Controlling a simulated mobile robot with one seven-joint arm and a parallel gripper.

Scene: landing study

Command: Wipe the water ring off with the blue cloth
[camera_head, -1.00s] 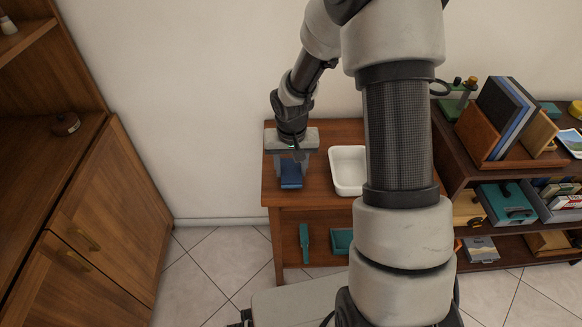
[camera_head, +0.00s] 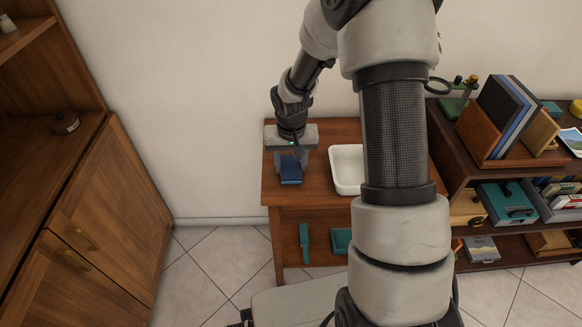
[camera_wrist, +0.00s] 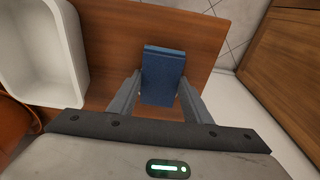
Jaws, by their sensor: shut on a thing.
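The blue cloth (camera_head: 291,171) is a folded blue rectangle at the left end of the wooden table (camera_head: 328,134). My gripper (camera_head: 291,165) points down over it, with a finger on each side. In the wrist view the cloth (camera_wrist: 162,78) sits between the two fingers of my gripper (camera_wrist: 158,98), which is shut on it. The cloth is at or very near the tabletop; I cannot tell whether it touches. No water ring shows; it may be hidden under the cloth, gripper or arm.
A white basin (camera_head: 345,170) stands on the table right of the cloth; my arm hides part of it. A teal brush-like item (camera_head: 304,241) and a teal box (camera_head: 341,239) are lower down. A crowded shelf (camera_head: 480,168) stands at right, a wooden cabinet (camera_head: 105,215) at left.

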